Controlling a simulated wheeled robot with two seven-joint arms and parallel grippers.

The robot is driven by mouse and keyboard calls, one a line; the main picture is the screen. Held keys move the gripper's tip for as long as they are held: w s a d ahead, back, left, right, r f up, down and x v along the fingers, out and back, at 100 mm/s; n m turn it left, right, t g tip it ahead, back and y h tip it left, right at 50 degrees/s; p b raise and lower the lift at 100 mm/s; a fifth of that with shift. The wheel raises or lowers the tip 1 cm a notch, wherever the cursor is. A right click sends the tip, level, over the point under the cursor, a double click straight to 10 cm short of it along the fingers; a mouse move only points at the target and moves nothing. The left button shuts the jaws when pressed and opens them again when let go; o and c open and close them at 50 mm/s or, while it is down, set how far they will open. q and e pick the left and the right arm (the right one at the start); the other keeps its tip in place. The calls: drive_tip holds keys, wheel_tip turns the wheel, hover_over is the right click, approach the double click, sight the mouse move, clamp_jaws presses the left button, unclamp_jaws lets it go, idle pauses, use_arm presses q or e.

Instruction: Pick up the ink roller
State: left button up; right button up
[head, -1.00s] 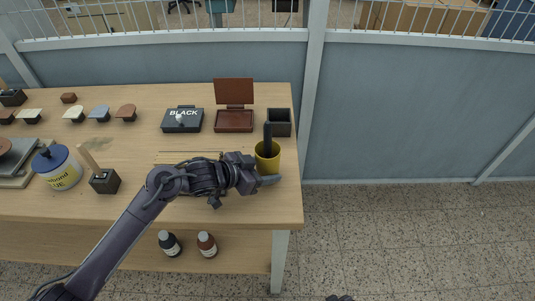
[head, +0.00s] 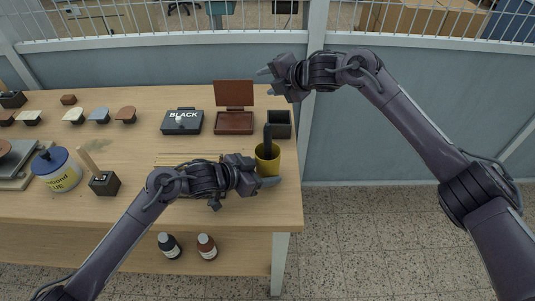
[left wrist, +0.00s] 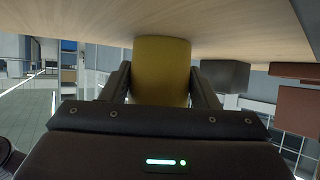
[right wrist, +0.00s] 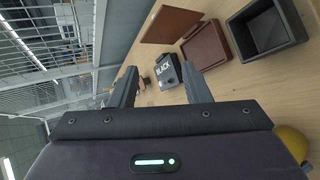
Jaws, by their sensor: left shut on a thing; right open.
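A yellow cup (head: 274,165) stands at the table's right end with a dark upright handle (head: 268,137) in it. That handle may be the ink roller, but its lower end is hidden in the cup. My left gripper (head: 268,178) is shut on the yellow cup, which shows between its fingers in the left wrist view (left wrist: 162,70). My right gripper (head: 268,80) is open and empty, at the table's back right beyond the cup. Its spread fingers show in the right wrist view (right wrist: 162,88), and the yellow cup (right wrist: 293,141) is at that view's lower right edge.
A black open box (head: 279,129) stands just behind the cup. Left of it are an open brown ink pad (head: 233,124) and a box marked BLACK (head: 182,124). A wooden-handled tool (head: 103,181), a blue-lidded jar (head: 62,176) and several stamps are farther left.

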drive_tip(key=s+a+r+n+g, duration=0.1)
drive_tip(key=s+a+r+n, duration=0.2)
drive_tip(key=r+n, duration=0.1)
drive_tip(key=n+g+h, duration=0.4)
drive_tip(key=n+h, duration=0.1)
drive_tip(key=n, duration=0.7)
approach(266, 136)
drive_tip(key=x, duration=0.6)
drive_tip(key=shift+w+a, duration=0.1)
drive_tip(key=shift+w, duration=0.3)
drive_tip(key=x, duration=0.5)
drive_tip(key=shift+w+f, duration=0.2)
drive_tip(key=shift+f, duration=0.05)
drive_tip(key=shift+d, duration=0.25)
clamp_jaws()
